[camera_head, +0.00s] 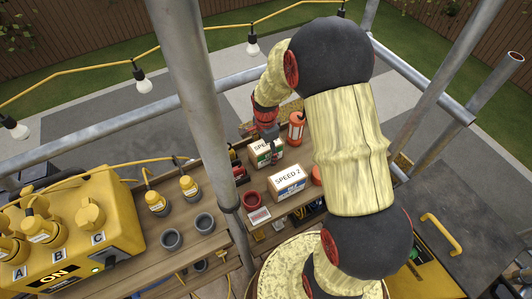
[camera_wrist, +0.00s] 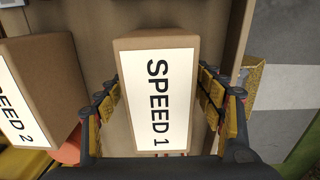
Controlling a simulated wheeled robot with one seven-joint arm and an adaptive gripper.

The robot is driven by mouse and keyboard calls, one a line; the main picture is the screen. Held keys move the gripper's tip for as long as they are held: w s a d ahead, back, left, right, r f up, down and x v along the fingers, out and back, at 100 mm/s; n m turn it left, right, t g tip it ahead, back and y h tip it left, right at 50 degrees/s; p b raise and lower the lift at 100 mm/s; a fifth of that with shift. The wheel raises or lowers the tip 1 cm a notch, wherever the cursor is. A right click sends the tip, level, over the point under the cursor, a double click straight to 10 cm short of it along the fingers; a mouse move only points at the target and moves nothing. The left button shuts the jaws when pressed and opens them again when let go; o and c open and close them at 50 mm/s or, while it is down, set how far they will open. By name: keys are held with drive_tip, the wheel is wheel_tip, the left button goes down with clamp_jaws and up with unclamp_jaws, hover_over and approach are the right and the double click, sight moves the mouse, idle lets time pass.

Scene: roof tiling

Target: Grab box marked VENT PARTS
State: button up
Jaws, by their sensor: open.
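No box with a VENT PARTS label shows in either view. A brown cardboard box labelled SPEED 1 (camera_wrist: 158,97) lies between the open fingers of my gripper (camera_wrist: 165,95) in the wrist view; the fingers stand at its two sides, and I cannot tell whether they touch it. In the head view my gripper (camera_head: 268,138) is over this box (camera_head: 262,152), whose label is partly hidden. A second box, labelled SPEED 2 (camera_head: 287,181), stands nearer on the shelf and shows at the left of the wrist view (camera_wrist: 38,85).
An orange lantern-like object (camera_head: 296,127) stands right of the gripper. A red cup (camera_head: 252,200) and grey cups (camera_head: 204,223) stand on the wooden bench. A yellow power box (camera_head: 75,230) is at left. A grey scaffold pole (camera_head: 195,90) rises just left of the boxes.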

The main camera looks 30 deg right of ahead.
drive_tip(key=c, duration=0.3)
drive_tip(key=c, duration=1.2)
drive_tip(key=shift+r, duration=0.15)
drive_tip(key=shift+c, duration=0.3)
